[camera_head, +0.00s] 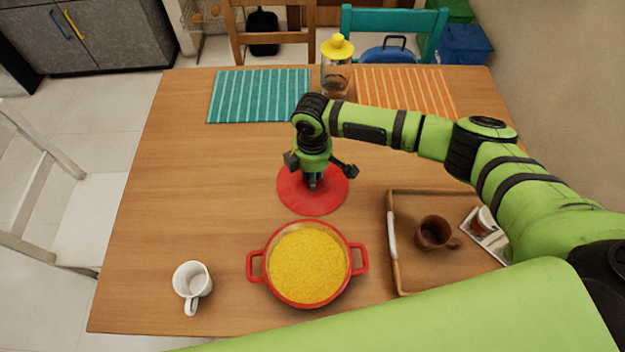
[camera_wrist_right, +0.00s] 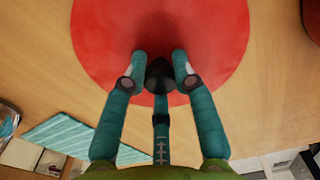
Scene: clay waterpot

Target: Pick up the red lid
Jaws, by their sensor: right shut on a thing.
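The red lid (camera_head: 330,199) is a flat round disc behind the red pot (camera_head: 357,262), over the middle of the table. My right gripper (camera_head: 313,183) comes down on it from above and is shut on its dark knob. In the right wrist view, the fingertips (camera_wrist_right: 160,72) are on both sides of the black knob (camera_wrist_right: 160,75), with the red lid (camera_wrist_right: 215,35) spread out beyond. I cannot tell whether the lid touches the table or hangs just above it. My left gripper is not in view.
The pot, full of yellow grains, stands uncovered in front of the lid. A white mug (camera_head: 190,280) is at front left. A wooden tray (camera_head: 396,268) with a brown mug (camera_head: 432,233) is at right. A yellow-topped glass jar (camera_head: 336,75) stands at the back.

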